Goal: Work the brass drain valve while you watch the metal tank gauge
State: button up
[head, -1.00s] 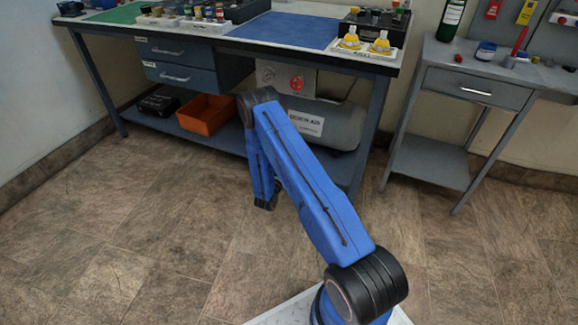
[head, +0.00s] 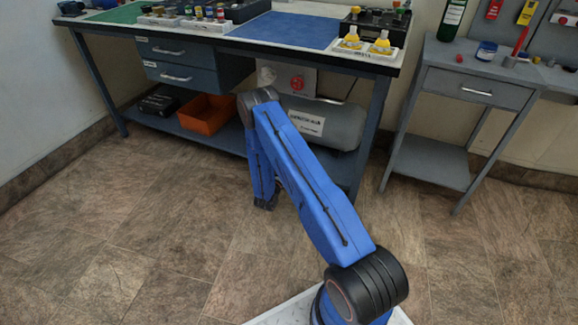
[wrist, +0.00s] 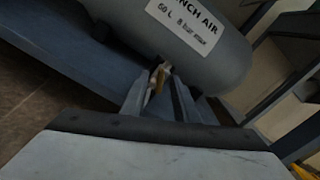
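The grey air tank (wrist: 200,45) with a white label lies under the bench. It also shows in the head view (head: 345,125), partly behind my arm. A small brass piece (wrist: 156,82), which looks like the drain valve, shows below the tank in the wrist view. My gripper (wrist: 164,80) is at it, one finger on each side of the brass. The fingers look apart, with a dark gap between the brass and the right finger; contact is too small to tell. In the head view my gripper (head: 265,203) hangs low before the lower shelf. I cannot make out the gauge.
An orange bin (head: 207,115) and a black case (head: 160,100) stand on the lower shelf left of my arm. A bench leg (head: 370,130) stands right of the tank. A grey side table (head: 430,160) is at the right. The floor in front is clear.

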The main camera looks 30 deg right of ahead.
jog(key=shift+a, duration=0.1)
jog(key=v, duration=1.7)
jog(key=shift+s, duration=0.2)
jog(key=shift+a, duration=0.1)
jog(key=shift+f, duration=0.1)
dwell(4.7)
jog(key=x, duration=1.7)
jog(key=shift+w+d, duration=0.15)
jog(key=shift+d, duration=0.15)
